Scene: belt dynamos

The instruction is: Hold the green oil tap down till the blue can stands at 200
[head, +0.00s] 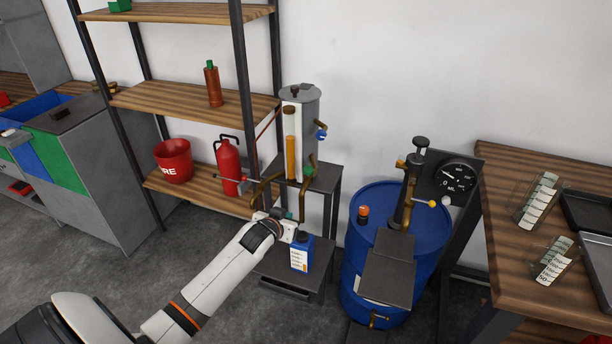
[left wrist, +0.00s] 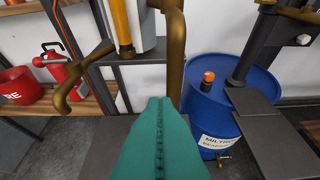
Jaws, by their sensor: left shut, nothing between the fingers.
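The oil dispenser (head: 310,115) is a grey tank with an amber sight tube, on a dark stand. Its green tap (head: 308,171) is at the tank's lower front, beside brass pipes. The blue can (head: 302,254) stands on a low dark platform below, with a marked pale label too small to read. My left gripper (head: 288,215) is shut and empty, just above the can and below the green tap, apart from the tap. In the left wrist view its teal fingers (left wrist: 158,104) meet in front of a brass pipe (left wrist: 174,45); the can is not visible there. My right gripper is not in view.
A blue drum (head: 352,265) with a brass pump and a round ML dial (head: 457,176) stands right of the dispenser. A fire extinguisher (head: 229,165) and red bucket (head: 173,160) sit on the left shelf. A wooden bench (head: 500,220) holds jars of labels at right.

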